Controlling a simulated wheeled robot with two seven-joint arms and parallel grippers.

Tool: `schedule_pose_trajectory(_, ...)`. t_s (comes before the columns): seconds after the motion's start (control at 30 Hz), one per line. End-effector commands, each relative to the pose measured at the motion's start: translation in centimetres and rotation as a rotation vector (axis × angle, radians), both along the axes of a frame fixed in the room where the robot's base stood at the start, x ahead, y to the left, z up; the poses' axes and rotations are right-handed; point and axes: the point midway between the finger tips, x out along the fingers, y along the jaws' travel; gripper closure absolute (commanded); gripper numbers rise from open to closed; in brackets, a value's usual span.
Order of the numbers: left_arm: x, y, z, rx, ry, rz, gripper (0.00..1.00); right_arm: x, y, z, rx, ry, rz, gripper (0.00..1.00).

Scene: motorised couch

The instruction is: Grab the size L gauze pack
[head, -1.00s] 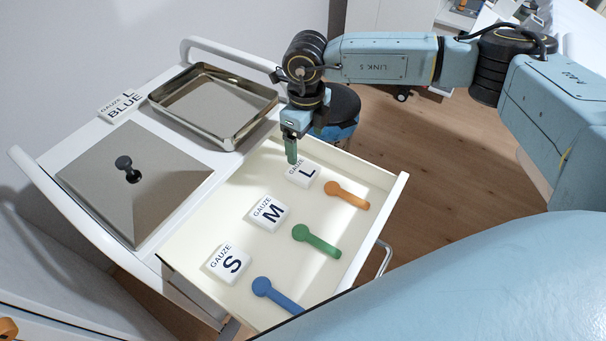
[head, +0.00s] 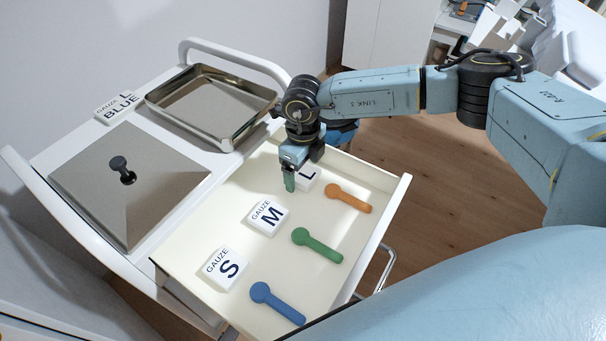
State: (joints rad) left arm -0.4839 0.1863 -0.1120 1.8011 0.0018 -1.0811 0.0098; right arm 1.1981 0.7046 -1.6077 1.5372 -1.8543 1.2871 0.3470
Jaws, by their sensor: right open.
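The size L gauze pack (head: 309,176) is a white block with a dark L, lying in the open drawer (head: 232,294) near its far end. My right gripper (head: 289,185) points down over the pack's left part and covers its "GAUZE" print. Its green fingertips are open. I cannot tell whether they touch the pack. The size M pack (head: 267,215) and size S pack (head: 223,268) lie nearer in the same drawer. My left gripper is not in view.
Orange (head: 349,198), green (head: 316,245) and blue (head: 277,302) spoon-shaped items lie right of the packs. On the cart top are an empty metal tray (head: 160,115), a metal lid (head: 90,190) with a knob, and a "GAUZE L BLUE" label block (head: 117,107). The drawer walls stand around the packs.

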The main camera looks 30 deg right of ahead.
Motion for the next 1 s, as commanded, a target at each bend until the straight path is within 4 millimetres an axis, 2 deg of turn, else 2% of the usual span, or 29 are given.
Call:
schedule_pose_trajectory(0.03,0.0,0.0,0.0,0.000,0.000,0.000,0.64,0.0,0.0,0.0,0.000,0.000,0.000,0.16)
schedule_pose_trajectory(0.4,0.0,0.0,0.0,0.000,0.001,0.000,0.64,0.0,0.0,0.0,-0.001,0.001,0.000,0.62)
schedule_pose_trajectory(0.63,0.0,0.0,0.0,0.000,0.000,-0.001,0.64,0.0,0.0,0.1,-0.001,0.001,0.000,0.62)
schedule_pose_trajectory(0.77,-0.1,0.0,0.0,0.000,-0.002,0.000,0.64,0.0,0.0,0.8,0.000,0.000,-0.001,0.62)
schedule_pose_trajectory(0.87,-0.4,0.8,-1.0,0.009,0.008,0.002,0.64,0.0,0.0,2.0,0.001,0.000,0.000,0.62)
schedule_pose_trajectory(1.0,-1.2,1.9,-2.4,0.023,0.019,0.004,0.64,0.0,0.0,4.8,0.001,-0.002,0.000,0.62)
